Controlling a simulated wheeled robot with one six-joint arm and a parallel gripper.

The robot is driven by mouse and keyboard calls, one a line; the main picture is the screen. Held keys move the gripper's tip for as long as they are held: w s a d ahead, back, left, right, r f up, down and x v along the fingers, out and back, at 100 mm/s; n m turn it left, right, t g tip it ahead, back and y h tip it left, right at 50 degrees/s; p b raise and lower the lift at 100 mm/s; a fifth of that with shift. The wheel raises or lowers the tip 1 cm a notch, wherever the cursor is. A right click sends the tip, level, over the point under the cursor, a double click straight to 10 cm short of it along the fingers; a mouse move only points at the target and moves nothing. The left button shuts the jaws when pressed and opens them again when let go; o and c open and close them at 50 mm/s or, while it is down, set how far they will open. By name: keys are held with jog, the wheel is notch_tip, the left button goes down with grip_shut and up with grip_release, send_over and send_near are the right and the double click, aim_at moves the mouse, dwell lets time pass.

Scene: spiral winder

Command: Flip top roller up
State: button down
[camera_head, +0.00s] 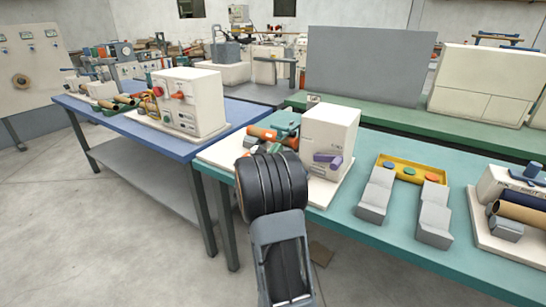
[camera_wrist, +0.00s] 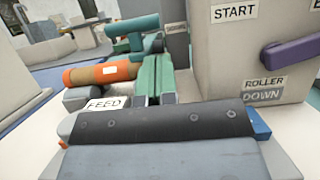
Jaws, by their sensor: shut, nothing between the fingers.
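The spiral winder stands on the teal table, with a pale control box (camera_head: 329,135) that also shows in the wrist view (camera_wrist: 240,60). A purple lever (camera_head: 327,158) is on the box's face, above a "ROLLER DOWN" label (camera_wrist: 264,88). Left of the box is a teal part with a raised handle-like top (camera_wrist: 133,35), perhaps the top roller assembly. An orange-brown roller (camera_wrist: 98,74) lies left of it. My gripper (camera_wrist: 155,64) is shut and empty, its green fingers pointing toward the teal part. I cannot tell whether they touch it. My arm hides part of the winder in the head view.
A "FEED" label (camera_wrist: 106,104) is close to my gripper's left. Another machine (camera_head: 190,100) stands on the blue table at left. Floor at lower left is clear.

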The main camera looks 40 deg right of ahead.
jog(key=x, duration=0.5)
dwell(0.4)
